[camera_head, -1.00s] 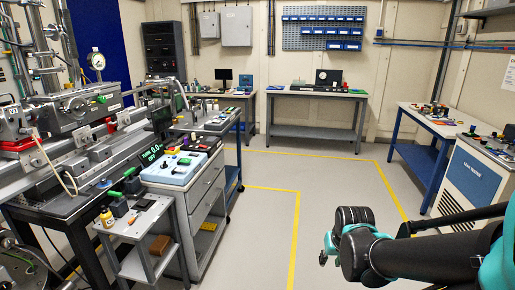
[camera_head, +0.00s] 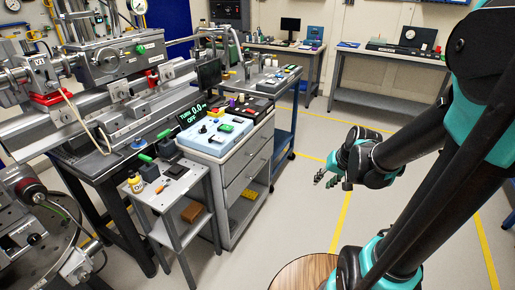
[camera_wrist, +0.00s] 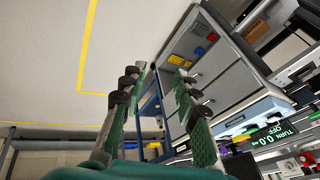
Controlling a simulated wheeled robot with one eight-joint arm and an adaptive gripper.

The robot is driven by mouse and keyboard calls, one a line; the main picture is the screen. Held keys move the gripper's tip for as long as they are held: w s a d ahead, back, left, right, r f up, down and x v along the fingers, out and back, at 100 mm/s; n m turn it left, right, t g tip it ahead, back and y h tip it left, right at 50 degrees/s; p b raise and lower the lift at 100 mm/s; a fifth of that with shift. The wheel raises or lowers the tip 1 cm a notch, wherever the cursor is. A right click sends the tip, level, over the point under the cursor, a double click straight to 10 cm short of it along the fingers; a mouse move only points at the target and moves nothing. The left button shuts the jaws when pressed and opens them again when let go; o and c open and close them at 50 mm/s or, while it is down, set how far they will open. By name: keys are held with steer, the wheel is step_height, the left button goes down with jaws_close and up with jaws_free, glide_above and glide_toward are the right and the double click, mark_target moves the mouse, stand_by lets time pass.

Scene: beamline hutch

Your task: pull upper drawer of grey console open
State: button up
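The grey console (camera_head: 229,205) stands left of centre in the head view, with a blue control box on its top. Its upper drawer (camera_head: 250,158) looks shut, flush with the front, with a bar handle. A second drawer sits below it, above an open shelf. The wrist view shows the console (camera_wrist: 228,52) tilted at upper right, partly behind a finger. My gripper (camera_head: 325,181) is open and empty to the right of the console, apart from it, pointing left in the head view. Its two spread fingers show in the wrist view (camera_wrist: 158,75).
A small grey side table (camera_head: 205,176) with a bottle and tools stands left of the console. A blue-framed cart (camera_head: 284,140) stands behind it. A round wooden top (camera_head: 305,272) is at the bottom. The floor between gripper and console is clear.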

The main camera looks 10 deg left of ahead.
steer(key=w+a+m+y, duration=0.1)
steer(key=w+a+y, duration=0.3)
steer(key=w, duration=0.9)
steer(key=w+a+f+m+y, duration=0.1)
steer(key=w+a+f+y, duration=0.2)
steer(key=w, duration=0.5)
steer(key=w+a+f+t+y, duration=0.1)
steer(key=w+a+f+y, duration=0.1)
steer(key=w+f, duration=0.4)
steer(key=w+a+f+m+y, duration=0.1)
steer(key=w+a+f+y, duration=0.2)
steer(key=w, duration=0.6)
steer(key=x, duration=1.7)
steer(key=shift+w+d+f, duration=0.1)
steer(key=shift+d+f, duration=0.05)
steer(key=shift+f, duration=0.25)
jaws_close()
